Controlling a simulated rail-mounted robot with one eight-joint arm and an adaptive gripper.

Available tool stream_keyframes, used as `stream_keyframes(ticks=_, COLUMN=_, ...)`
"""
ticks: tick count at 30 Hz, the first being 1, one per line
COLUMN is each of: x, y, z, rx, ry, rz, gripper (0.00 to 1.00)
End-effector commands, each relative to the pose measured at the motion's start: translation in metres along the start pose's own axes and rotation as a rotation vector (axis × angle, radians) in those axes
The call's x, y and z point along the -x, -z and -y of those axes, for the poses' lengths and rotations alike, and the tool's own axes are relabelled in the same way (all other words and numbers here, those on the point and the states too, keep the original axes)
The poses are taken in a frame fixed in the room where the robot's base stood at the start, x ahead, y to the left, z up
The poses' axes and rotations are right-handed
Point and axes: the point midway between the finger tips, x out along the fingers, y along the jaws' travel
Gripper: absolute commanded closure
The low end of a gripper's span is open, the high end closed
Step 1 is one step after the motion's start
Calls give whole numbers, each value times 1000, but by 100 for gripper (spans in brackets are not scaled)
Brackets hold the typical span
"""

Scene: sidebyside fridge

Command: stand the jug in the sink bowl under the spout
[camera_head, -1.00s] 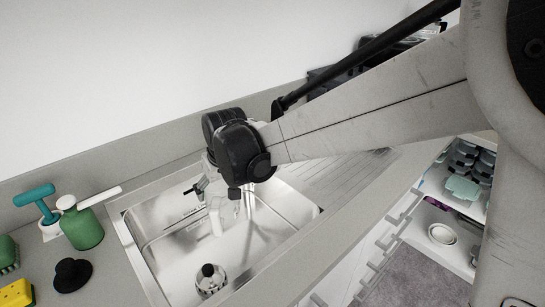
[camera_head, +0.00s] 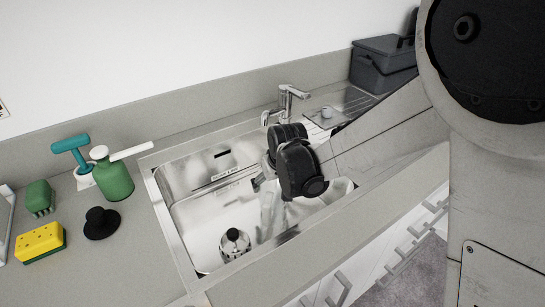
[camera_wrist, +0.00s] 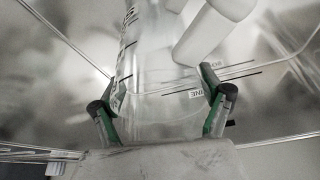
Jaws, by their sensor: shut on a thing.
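In the wrist view my gripper (camera_wrist: 160,112) is shut on a clear jug (camera_wrist: 155,75) with dark printed marks, its green-padded fingers on either side. A thick pale bar, perhaps the jug's handle, shows at its upper right. In the head view the see-through jug (camera_head: 267,212) hangs below my black wrist, over the sink bowl (camera_head: 195,235). Whether its base touches the bowl floor I cannot tell. The metal tap with its spout (camera_head: 288,100) stands behind the sink, further right than the jug. My wrist hides part of the bowl and jug.
A metal item with a black top (camera_head: 235,243) stands in the bowl, near the jug. Left of the sink are a green bottle (camera_head: 114,180), a teal-handled tool (camera_head: 72,146), a black knobbed item (camera_head: 101,222) and a yellow sponge (camera_head: 40,242). A dark box (camera_head: 382,66) stands at the back right.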

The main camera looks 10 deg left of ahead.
Motion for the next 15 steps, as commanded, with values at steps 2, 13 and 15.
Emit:
stream_keyframes(ticks=2, x=-10, y=1, z=0, rx=0, ry=0, rz=0, gripper=70)
stream_keyframes(ticks=13, x=-22, y=36, z=0, rx=0, ry=0, rz=0, gripper=70)
stream_keyframes(ticks=15, x=-24, y=39, z=0, rx=0, ry=0, rz=0, gripper=70)
